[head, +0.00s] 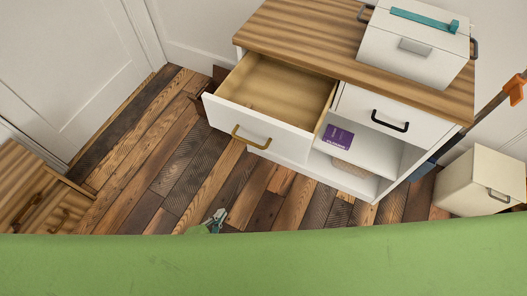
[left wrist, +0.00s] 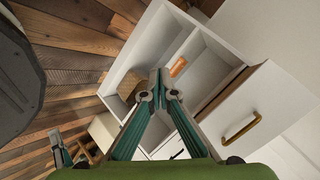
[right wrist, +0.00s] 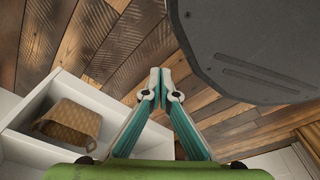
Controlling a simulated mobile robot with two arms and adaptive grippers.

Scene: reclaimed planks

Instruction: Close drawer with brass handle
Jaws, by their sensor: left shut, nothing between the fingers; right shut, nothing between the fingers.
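The drawer (head: 240,125) with the brass handle (head: 250,138) is pulled out of the white cabinet's left side, and its wooden inside looks empty. Its white front and brass handle also show at the right of the left wrist view (left wrist: 241,129). My left gripper (head: 220,214) is shut and empty, in front of the drawer and apart from it, near the bottom of the head view; its closed fingertips show in the left wrist view (left wrist: 160,82). My right gripper (right wrist: 160,82) is shut and empty in the right wrist view; the head view does not show it.
A second drawer with a black handle (head: 390,122) is closed. Below it, an open shelf holds a purple box (head: 338,136); a woven basket (right wrist: 69,125) shows in the right wrist view. A lidded white box (head: 412,50) stands on top. A cream box (head: 468,190) stands at right.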

